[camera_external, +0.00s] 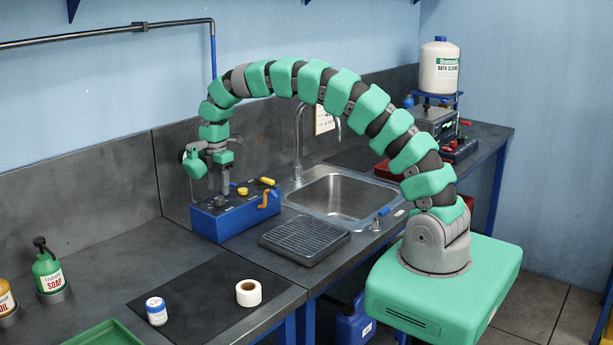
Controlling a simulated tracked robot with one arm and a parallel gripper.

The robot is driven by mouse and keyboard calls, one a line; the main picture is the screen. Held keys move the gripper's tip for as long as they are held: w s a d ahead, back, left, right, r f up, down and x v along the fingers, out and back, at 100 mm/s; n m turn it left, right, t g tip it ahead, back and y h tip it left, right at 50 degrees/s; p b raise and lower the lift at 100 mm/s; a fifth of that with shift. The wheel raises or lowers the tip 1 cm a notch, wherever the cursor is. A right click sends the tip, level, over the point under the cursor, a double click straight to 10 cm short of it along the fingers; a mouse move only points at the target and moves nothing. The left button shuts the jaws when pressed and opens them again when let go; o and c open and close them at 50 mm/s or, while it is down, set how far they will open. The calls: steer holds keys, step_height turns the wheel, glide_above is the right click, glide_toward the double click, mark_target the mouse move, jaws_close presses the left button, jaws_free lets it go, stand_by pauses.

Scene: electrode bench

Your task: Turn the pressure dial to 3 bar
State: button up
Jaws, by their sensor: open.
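A blue box (237,222) with a dark top panel stands on the bench, left of the sink. Which control is the pressure dial I cannot tell; markings are too small to read. My gripper (213,186) points down over the left part of the box. It is open, with no object seen held in it. It hides part of the box top, and I cannot tell whether it touches anything there.
A ribbed black drain tray (304,240) lies right of the box, before the sink (346,195) and its tall tap (298,145). The back wall panel is close behind the box.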

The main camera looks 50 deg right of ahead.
mark_target(219, 197)
steer(key=shift+f+p, duration=0.3)
steer(key=shift+f, duration=1.7)
steer(key=c, duration=1)
